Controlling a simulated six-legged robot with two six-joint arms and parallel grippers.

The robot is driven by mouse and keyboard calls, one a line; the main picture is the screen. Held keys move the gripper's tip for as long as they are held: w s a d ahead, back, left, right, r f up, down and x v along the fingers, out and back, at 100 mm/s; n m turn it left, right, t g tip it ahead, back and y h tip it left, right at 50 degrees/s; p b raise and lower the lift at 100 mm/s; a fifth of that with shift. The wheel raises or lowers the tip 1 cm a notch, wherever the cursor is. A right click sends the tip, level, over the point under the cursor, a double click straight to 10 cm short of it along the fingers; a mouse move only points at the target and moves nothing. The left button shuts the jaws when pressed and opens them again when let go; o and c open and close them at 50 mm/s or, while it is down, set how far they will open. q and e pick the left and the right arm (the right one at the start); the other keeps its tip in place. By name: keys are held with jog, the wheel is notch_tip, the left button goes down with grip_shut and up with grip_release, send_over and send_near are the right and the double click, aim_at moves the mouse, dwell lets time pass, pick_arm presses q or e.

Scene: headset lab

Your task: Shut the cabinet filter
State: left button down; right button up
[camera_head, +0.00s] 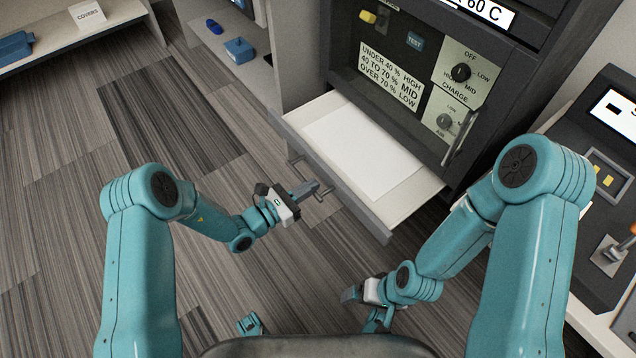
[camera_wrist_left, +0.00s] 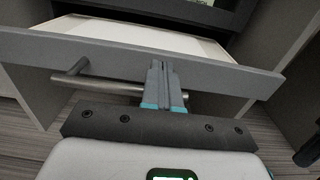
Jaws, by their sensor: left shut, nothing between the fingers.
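The cabinet filter drawer is pulled out of the dark cabinet, with a white flat filter (camera_head: 362,148) lying in it. Its grey front (camera_head: 345,190) carries a metal bar handle (camera_head: 296,160). My left gripper (camera_head: 316,187) is shut and empty at this handle. In the left wrist view, the shut fingers (camera_wrist_left: 158,68) cross over the handle (camera_wrist_left: 105,85) and point at the drawer front (camera_wrist_left: 110,55); I cannot tell whether they touch it. My right gripper (camera_head: 354,292) is low, in front of the drawer and away from it; its fingers are too unclear to judge.
The cabinet's control panel (camera_head: 420,75) with dials and labels is above the drawer. A console (camera_head: 610,170) with a lever stands at the right. A shelf unit (camera_head: 235,70) with blue items is left of the cabinet. The striped floor (camera_head: 110,210) at the left is clear.

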aim_at(329, 175)
pick_arm(q)
jog(key=shift+b+x, duration=0.35)
jog(key=shift+x, duration=1.4)
pick_arm(e)
jog(key=shift+d+f, duration=0.1)
jog(key=shift+f, duration=0.45)
pick_arm(q)
jog(key=shift+d, duration=0.15)
